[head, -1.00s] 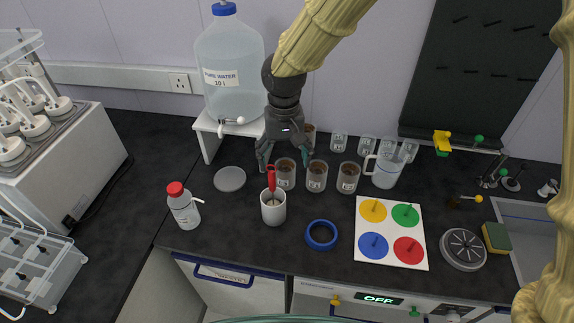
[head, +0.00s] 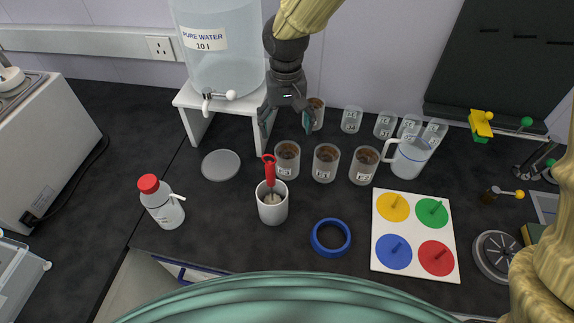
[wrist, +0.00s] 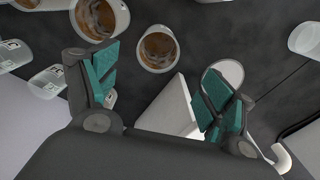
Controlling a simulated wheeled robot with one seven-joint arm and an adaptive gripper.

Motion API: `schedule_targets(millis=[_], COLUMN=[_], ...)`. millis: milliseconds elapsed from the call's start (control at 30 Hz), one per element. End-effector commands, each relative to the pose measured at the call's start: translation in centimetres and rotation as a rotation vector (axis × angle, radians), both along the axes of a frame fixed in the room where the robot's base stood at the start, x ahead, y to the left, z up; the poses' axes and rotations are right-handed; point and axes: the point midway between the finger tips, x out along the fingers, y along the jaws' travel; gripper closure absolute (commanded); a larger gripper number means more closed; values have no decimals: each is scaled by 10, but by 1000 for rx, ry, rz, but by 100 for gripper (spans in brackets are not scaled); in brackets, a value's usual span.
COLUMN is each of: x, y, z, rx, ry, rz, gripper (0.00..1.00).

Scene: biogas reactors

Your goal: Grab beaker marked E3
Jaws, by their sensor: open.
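Three glass beakers with brown contents stand in a front row: the left beaker (head: 287,161), the middle beaker (head: 326,164) and the right beaker (head: 364,166). A fourth brown-filled beaker (head: 317,112) stands behind, partly hidden by my gripper. Their labels are too small to read, so I cannot tell which is E3. My gripper (head: 286,123) is open and empty, behind and above the left beaker in the head view. In the wrist view, my open fingers (wrist: 160,75) frame the white stand, with a brown-filled beaker (wrist: 158,51) just beyond them and another (wrist: 98,19) beside it.
A water tank (head: 216,60) sits on a white stand (head: 193,125). Several empty beakers (head: 385,124) line the back. A white cup (head: 272,210) with a red-handled tool, a red-capped bottle (head: 163,210), a blue ring (head: 331,238) and a jug (head: 409,157) stand around.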

Motion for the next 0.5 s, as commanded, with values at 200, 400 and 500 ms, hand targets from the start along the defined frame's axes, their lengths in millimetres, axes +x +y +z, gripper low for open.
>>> schedule_targets(millis=[200, 400, 500], x=[0, 0, 1], y=[0, 0, 0], z=[-20, -46, -53], rx=[-2, -2, -1], ry=[3, 3, 1], rz=[1, 1, 1], gripper=[17, 17, 17])
